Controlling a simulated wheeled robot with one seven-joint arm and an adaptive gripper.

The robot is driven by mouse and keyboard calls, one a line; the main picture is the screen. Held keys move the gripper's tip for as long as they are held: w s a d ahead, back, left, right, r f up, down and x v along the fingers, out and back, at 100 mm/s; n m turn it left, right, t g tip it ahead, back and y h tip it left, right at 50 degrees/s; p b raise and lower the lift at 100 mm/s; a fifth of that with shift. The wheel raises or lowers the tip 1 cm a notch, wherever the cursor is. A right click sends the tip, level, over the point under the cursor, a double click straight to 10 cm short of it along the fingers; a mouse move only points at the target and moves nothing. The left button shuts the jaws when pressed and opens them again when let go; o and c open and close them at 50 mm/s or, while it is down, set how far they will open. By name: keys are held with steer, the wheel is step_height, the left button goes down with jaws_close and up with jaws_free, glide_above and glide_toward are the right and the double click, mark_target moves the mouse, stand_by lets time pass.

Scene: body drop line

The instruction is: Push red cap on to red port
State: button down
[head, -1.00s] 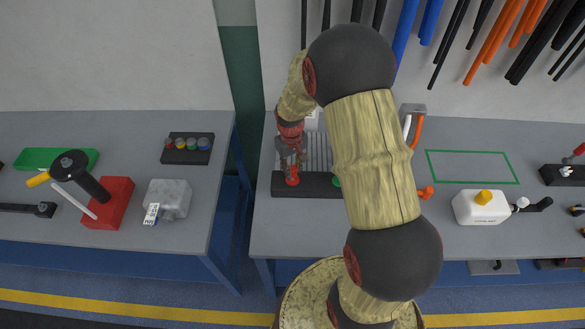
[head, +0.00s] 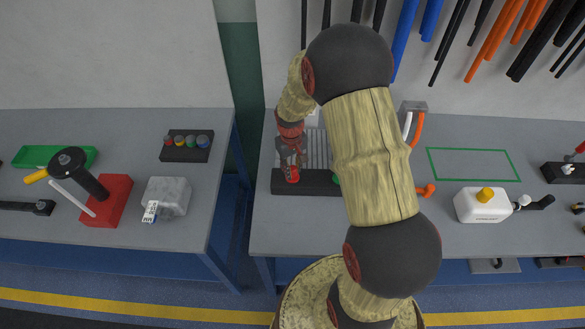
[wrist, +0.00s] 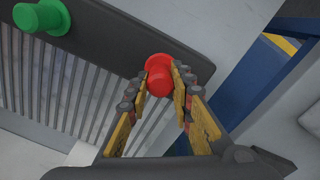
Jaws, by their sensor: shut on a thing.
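My gripper (wrist: 160,88) is shut on the red cap (wrist: 161,82), with a yellow-and-black finger on each side of it. In the wrist view the cap is over one end of the dark bar. A wider red rim (wrist: 155,62) shows beyond the fingertips; I cannot tell whether it is the cap's edge or the red port, or whether cap and port touch. In the head view my gripper (head: 289,157) points down at the left end of the dark bar (head: 313,186), with red (head: 292,175) showing at its tips. The red port is not clearly seen apart from the cap.
A green fitting (wrist: 42,16) stands further along the bar, beside a ribbed grey plate (wrist: 80,95). My arm hides much of the bench's middle. On the left bench stand a black rack (head: 186,156) with several coloured pieces, a red press (head: 108,202) and a grey block (head: 167,197).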

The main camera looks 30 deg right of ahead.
mark_target(292, 168)
steer(key=shift+f+b, duration=0.3)
steer(key=shift+f, duration=0.15)
steer(key=c, duration=1.5)
jaws_free()
steer(key=r, duration=1.2)
steer(key=shift+a, duration=0.2)
